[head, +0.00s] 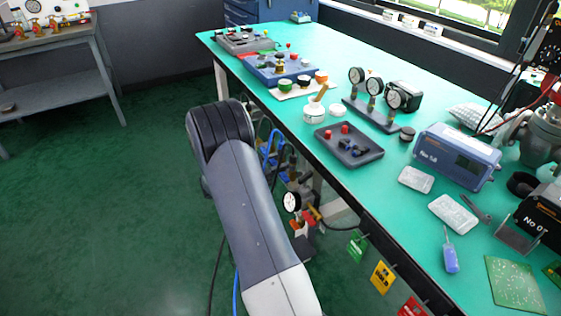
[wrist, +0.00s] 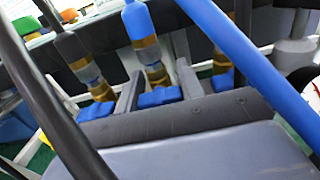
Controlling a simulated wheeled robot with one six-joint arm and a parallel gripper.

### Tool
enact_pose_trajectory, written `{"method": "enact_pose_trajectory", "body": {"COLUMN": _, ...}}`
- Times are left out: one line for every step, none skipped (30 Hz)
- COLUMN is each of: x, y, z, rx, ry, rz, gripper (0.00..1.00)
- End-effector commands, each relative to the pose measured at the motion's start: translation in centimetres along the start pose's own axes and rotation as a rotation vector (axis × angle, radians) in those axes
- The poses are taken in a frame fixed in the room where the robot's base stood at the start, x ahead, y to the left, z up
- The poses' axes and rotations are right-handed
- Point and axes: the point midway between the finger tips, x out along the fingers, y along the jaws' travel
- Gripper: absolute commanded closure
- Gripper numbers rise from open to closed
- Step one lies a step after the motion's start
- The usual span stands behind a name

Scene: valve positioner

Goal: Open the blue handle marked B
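In the wrist view, three blue handles sit on brass-coloured valve fittings in a row: a left one (wrist: 95,111), a middle one (wrist: 160,97) and a right one (wrist: 223,81). No letter is legible on any of them, so I cannot tell which is B. My gripper (wrist: 160,68) shows its two grey fingers apart, one on each side of the middle handle in the picture. I see no clear contact with it. In the head view my arm reaches down beside the table, and my gripper is hidden there.
A thick blue hose (wrist: 240,55) crosses the wrist view diagonally, and a dark bar or cable (wrist: 50,95) crosses at left. The green table (head: 260,77) overhangs pipework and a gauge (head: 291,201). Coloured tags (head: 382,277) hang from its edge. The floor (head: 110,220) at left is clear.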

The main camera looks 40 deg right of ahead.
Motion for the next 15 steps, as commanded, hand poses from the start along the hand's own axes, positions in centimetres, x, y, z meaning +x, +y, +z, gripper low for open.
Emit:
{"method": "enact_pose_trajectory", "body": {"x": -0.01, "y": 0.01, "z": 0.00, "rx": 0.000, "ry": 0.000, "rz": 0.000, "gripper": 0.69}}
{"method": "enact_pose_trajectory", "body": {"x": -0.02, "y": 0.01, "z": -0.01, "rx": 0.000, "ry": 0.000, "rz": 0.000, "gripper": 0.72}}
{"method": "enact_pose_trajectory", "body": {"x": -0.02, "y": 0.01, "z": -0.01, "rx": 0.000, "ry": 0.000, "rz": 0.000, "gripper": 0.75}}
{"method": "enact_pose_trajectory", "body": {"x": -0.02, "y": 0.02, "z": -0.01, "rx": 0.000, "ry": 0.000, "rz": 0.000, "gripper": 0.77}}
{"method": "enact_pose_trajectory", "body": {"x": -0.02, "y": 0.02, "z": -0.01, "rx": 0.000, "ry": 0.000, "rz": 0.000, "gripper": 0.80}}
{"method": "enact_pose_trajectory", "body": {"x": -0.02, "y": 0.02, "z": -0.01, "rx": 0.000, "ry": 0.000, "rz": 0.000, "gripper": 0.83}}
{"method": "enact_pose_trajectory", "body": {"x": -0.03, "y": 0.02, "z": -0.01, "rx": 0.000, "ry": 0.000, "rz": 0.001, "gripper": 0.86}}
{"method": "enact_pose_trajectory", "body": {"x": -0.03, "y": 0.02, "z": -0.01, "rx": 0.000, "ry": 0.000, "rz": 0.000, "gripper": 0.86}}
{"method": "enact_pose_trajectory", "body": {"x": -0.03, "y": 0.02, "z": -0.05, "rx": 0.004, "ry": 0.000, "rz": 0.000, "gripper": 0.86}}
{"method": "enact_pose_trajectory", "body": {"x": -0.03, "y": 0.02, "z": -0.10, "rx": 0.013, "ry": 0.000, "rz": 0.000, "gripper": 0.86}}
{"method": "enact_pose_trajectory", "body": {"x": -0.03, "y": 0.02, "z": -0.16, "rx": 0.026, "ry": 0.000, "rz": 0.000, "gripper": 0.86}}
{"method": "enact_pose_trajectory", "body": {"x": -0.03, "y": 0.02, "z": -0.23, "rx": 0.049, "ry": 0.000, "rz": 0.000, "gripper": 0.86}}
{"method": "enact_pose_trajectory", "body": {"x": -0.03, "y": 0.02, "z": -0.26, "rx": 0.067, "ry": 0.000, "rz": 0.001, "gripper": 0.86}}
{"method": "enact_pose_trajectory", "body": {"x": -0.03, "y": 0.01, "z": -0.26, "rx": 0.085, "ry": 0.000, "rz": 0.000, "gripper": 0.86}}
{"method": "enact_pose_trajectory", "body": {"x": -0.04, "y": 0.01, "z": -0.24, "rx": 0.104, "ry": 0.000, "rz": 0.000, "gripper": 0.86}}
